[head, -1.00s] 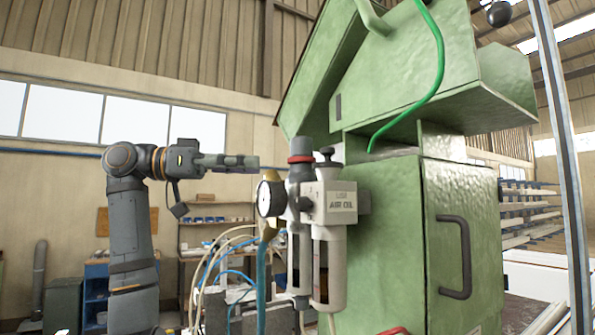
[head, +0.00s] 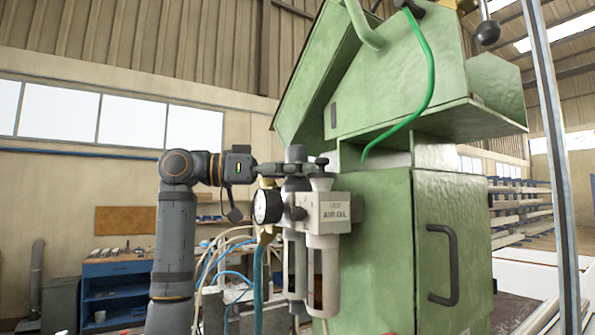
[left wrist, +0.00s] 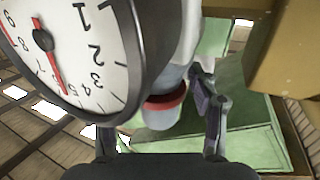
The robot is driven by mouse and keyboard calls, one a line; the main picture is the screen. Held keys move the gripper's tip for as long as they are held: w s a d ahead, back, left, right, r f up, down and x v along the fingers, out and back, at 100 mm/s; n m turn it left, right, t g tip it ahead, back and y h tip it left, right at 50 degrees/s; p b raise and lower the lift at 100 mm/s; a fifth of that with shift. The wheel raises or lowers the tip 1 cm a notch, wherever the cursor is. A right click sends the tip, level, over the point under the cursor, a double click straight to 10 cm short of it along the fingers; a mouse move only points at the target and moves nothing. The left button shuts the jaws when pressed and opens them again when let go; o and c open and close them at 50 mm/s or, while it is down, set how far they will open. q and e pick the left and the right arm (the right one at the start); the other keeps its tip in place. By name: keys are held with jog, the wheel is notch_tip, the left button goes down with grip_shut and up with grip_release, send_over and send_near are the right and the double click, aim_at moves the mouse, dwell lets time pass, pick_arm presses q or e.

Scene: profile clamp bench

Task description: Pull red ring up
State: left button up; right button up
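The red ring (left wrist: 166,100) shows in the left wrist view, around a grey cylindrical knob at the top of the air unit. In the head view the ring is hidden behind my left gripper (head: 288,168). That gripper is level with the top of the regulator (head: 297,190), above the pressure gauge (head: 267,202). In the left wrist view its two fingers are spread apart, with the ring showing in the gap between them. Contact with the ring cannot be told. The gauge (left wrist: 75,50) fills the upper left there. My right gripper is in neither view.
A white unit marked AIR OIL (head: 336,211) stands right of the regulator, against the green machine (head: 385,240). A green hose (head: 428,70) hangs above. Pale and blue hoses (head: 215,262) lie below left.

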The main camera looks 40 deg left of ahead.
pick_arm(q)
jog(key=shift+s, duration=0.1)
grip_shut()
jog(key=shift+r+p, duration=0.55)
jog(key=shift+r, duration=0.05)
jog(key=shift+f, duration=0.1)
jog(key=shift+o, duration=0.6)
grip_release()
jog(key=v, duration=1.2)
jog(key=shift+s, duration=0.1)
jog(key=shift+f, duration=0.1)
